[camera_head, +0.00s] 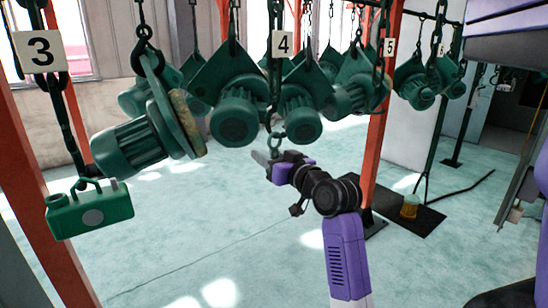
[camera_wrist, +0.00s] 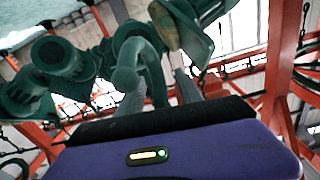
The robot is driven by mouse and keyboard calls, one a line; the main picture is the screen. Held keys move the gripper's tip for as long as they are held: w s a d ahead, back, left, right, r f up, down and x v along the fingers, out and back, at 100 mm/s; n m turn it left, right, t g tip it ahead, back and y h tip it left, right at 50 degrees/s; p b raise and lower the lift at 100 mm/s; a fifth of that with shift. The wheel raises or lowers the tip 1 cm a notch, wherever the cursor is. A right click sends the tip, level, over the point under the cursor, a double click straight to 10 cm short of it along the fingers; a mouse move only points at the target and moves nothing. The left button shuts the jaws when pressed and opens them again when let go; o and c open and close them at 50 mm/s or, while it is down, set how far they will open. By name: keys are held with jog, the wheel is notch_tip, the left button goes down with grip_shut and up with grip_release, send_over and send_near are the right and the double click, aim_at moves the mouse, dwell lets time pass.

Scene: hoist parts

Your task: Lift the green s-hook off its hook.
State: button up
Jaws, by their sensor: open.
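The green s-hook (camera_head: 277,143) hangs low in front of the green motors, below the number 4 sign. In the wrist view the curved green hook (camera_wrist: 146,55) is large and close, in front of my gripper. My gripper (camera_head: 265,160) is at the hook's lower end in the head view. In the wrist view my gripper (camera_wrist: 160,95) is open, with its grey fingers on either side of the hook's lower part. I cannot tell whether a finger touches it. The hook's upper support is hard to make out.
Several green motors (camera_head: 236,117) hang from chains behind and above my gripper. A larger motor (camera_head: 130,147) and a green canister-like part (camera_head: 92,212) hang at the left. A red post (camera_head: 378,135) stands to the right. The floor below is mostly clear.

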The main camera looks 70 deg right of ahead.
jog(key=shift+w, duration=0.15)
grip_shut()
dwell(0.4)
